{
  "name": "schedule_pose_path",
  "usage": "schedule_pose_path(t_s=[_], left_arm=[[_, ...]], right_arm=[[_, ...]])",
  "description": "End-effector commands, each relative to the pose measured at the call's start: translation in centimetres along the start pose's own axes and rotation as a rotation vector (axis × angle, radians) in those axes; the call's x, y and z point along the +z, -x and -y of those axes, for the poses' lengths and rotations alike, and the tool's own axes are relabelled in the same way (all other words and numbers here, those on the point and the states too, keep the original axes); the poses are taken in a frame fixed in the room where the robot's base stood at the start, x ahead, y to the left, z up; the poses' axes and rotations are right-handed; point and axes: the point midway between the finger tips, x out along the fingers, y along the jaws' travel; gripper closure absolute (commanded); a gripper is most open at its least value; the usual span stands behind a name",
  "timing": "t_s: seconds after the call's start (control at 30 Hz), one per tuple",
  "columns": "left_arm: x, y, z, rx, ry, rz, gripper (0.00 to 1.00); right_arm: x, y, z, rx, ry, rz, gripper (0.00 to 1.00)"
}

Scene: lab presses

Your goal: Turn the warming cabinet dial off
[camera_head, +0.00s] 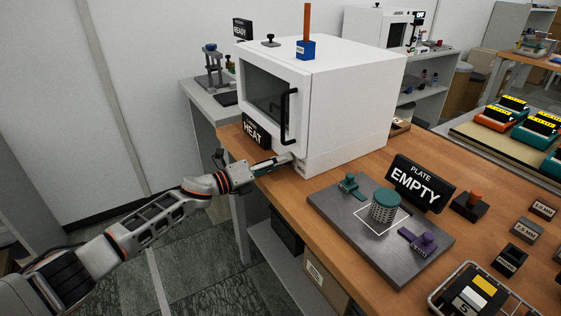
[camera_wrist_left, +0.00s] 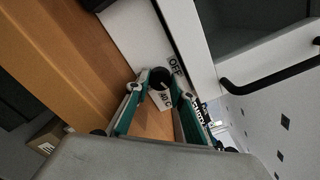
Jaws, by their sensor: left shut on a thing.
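The white warming cabinet (camera_head: 345,100) stands on the wooden bench, its dark-windowed door shut. Its black dial (camera_wrist_left: 159,76) shows in the left wrist view on the white lower front strip, beside an "OFF" label and a "40 C" label. My left gripper (camera_head: 290,159) reaches the lower right of the cabinet front. In the wrist view its green-lined fingers (camera_wrist_left: 159,83) are shut on the dial, one on each side. The dial is hidden behind the gripper in the head view. I cannot tell which label the dial points to. My right gripper is not in view.
A black "HEAT" sign (camera_head: 256,131) stands close by the gripper at the cabinet front. The black door handle (camera_head: 289,116) juts out above it.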

Motion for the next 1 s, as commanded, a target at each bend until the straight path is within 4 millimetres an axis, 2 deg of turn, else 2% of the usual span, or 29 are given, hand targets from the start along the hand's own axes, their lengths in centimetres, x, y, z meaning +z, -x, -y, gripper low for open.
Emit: schedule_pose_path(t_s=[0.27,0.3,0.37,1.0], left_arm=[[-0.14,0.02,-0.09,0.001,0.002,-0.002,0.98],[-0.15,0.02,-0.09,0.001,0.002,-0.002,0.74],[-0.15,0.02,-0.09,0.001,0.002,-0.002,0.60],[-0.19,0.08,-0.32,0.004,-0.021,-0.001,0.60]], right_arm=[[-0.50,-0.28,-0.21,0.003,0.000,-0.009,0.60],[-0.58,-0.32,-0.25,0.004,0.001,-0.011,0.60],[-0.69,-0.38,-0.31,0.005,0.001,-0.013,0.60],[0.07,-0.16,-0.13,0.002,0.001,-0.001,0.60]])
